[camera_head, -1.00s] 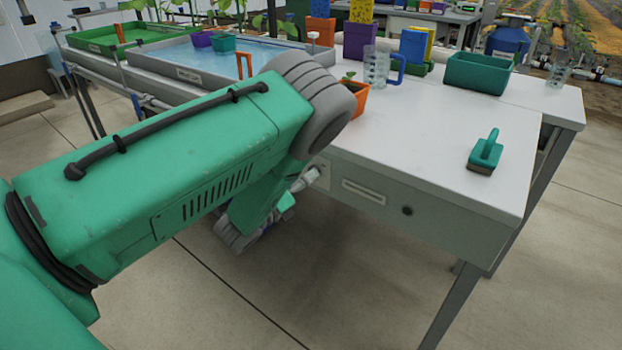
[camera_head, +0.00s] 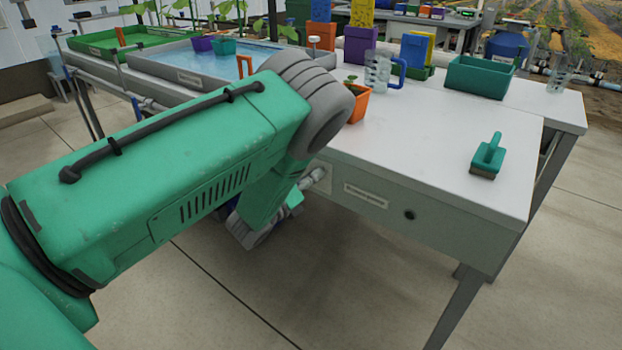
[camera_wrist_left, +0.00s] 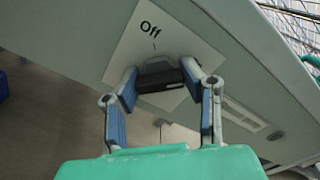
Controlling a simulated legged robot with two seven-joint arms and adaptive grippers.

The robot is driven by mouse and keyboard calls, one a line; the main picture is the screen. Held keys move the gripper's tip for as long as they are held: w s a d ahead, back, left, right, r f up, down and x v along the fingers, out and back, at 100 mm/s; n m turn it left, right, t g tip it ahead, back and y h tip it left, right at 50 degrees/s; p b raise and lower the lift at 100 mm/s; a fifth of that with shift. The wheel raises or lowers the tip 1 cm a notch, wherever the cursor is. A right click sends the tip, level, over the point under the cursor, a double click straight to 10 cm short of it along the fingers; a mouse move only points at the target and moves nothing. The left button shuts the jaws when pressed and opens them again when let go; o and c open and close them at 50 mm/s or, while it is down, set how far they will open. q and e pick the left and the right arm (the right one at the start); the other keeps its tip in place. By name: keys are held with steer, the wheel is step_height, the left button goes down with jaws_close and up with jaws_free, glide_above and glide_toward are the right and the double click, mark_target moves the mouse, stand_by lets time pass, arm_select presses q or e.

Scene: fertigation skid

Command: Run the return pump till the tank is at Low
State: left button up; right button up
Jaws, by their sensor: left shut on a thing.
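In the left wrist view my left gripper (camera_wrist_left: 160,78) is shut on a dark knob (camera_wrist_left: 158,72). The knob sits on a white plate (camera_wrist_left: 137,42) marked "Off", fixed to the bench's grey front. In the head view my green left arm hides most of the gripper, and part of the pale plate (camera_head: 322,180) shows beside it. A shallow grey tray with blue water (camera_head: 270,52) lies behind the arm; its label is too small to read. A blue tank (camera_head: 506,44) stands at the back right. My right gripper is out of view.
The white bench top (camera_head: 440,125) holds an orange plant pot (camera_head: 358,103), a clear jug (camera_head: 377,72), a teal bin (camera_head: 480,77) and a teal brush (camera_head: 487,157). A green tray (camera_head: 100,42) is at the far left. The floor before the bench is clear.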

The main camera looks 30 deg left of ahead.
arm_select(q)
steer(key=shift+a+n, duration=0.1)
steer(key=shift+n, duration=0.2)
steer(key=n+p, duration=0.2)
steer(key=n, duration=0.1)
steer(key=shift+n, duration=0.4)
steer(key=n+p, duration=0.2)
steer(key=n, duration=0.3)
steer(key=shift+a, duration=0.1)
steer(key=n+p, duration=0.2)
steer(key=n, duration=0.3)
steer(key=shift+s+f+n, duration=0.1)
steer(key=shift+f+n, duration=0.05)
steer(key=shift+n, duration=0.15)
steer(key=shift+s+f+n+p, duration=0.15)
steer(key=shift+n+p, duration=0.25)
steer(key=shift+n, duration=1)
steer(key=shift+f, duration=0.15)
steer(key=o, duration=1.2)
